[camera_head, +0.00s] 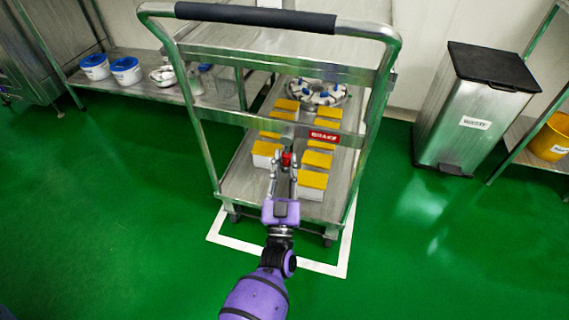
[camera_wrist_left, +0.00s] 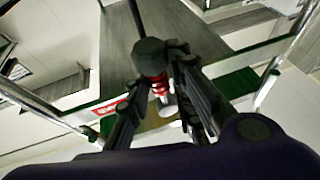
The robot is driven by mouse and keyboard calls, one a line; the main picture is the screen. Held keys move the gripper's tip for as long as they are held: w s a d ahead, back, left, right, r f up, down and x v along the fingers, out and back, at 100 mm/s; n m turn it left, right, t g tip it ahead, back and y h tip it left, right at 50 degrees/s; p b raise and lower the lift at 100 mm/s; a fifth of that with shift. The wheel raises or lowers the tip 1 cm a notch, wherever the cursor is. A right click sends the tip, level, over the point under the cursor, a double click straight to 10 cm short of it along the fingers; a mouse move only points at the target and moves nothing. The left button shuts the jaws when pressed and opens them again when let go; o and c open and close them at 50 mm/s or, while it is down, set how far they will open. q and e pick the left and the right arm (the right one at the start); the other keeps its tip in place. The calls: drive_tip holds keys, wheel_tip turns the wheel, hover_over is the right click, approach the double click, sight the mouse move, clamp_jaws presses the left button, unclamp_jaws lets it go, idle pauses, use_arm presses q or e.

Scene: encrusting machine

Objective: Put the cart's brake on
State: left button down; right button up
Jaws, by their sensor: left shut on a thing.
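The metal cart (camera_head: 275,68) stands upright with its black-gripped push handle toward me. A red BRAKE label (camera_head: 324,137) is on its crossbar; part of a red label (camera_wrist_left: 108,106) also shows in the left wrist view. A red brake knob (camera_head: 287,158) sits left of and below that label. My left gripper (camera_head: 285,164) has its fingers around the knob and is shut on it. In the left wrist view the brake lever (camera_wrist_left: 151,58) shows a dark rounded end and red rings between the fingers. My right gripper is not in view.
White boxes with yellow lids (camera_head: 313,180) stand on the cart's lower shelf. White floor tape (camera_head: 322,268) frames the cart's base. A metal bin (camera_head: 470,108) stands at right, and a shelf with tubs (camera_head: 126,73) at left. The green floor is otherwise clear.

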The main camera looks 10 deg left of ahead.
use_arm(q)
drive_tip(key=shift+d, duration=0.15)
drive_tip(key=c, duration=1.7)
unclamp_jaws()
drive_tip(key=shift+o, duration=0.2)
drive_tip(key=shift+s, duration=0.15)
drive_tip(key=v, duration=0.7)
drive_tip(key=shift+s+d+f, duration=0.1)
drive_tip(key=shift+s+f, duration=0.05)
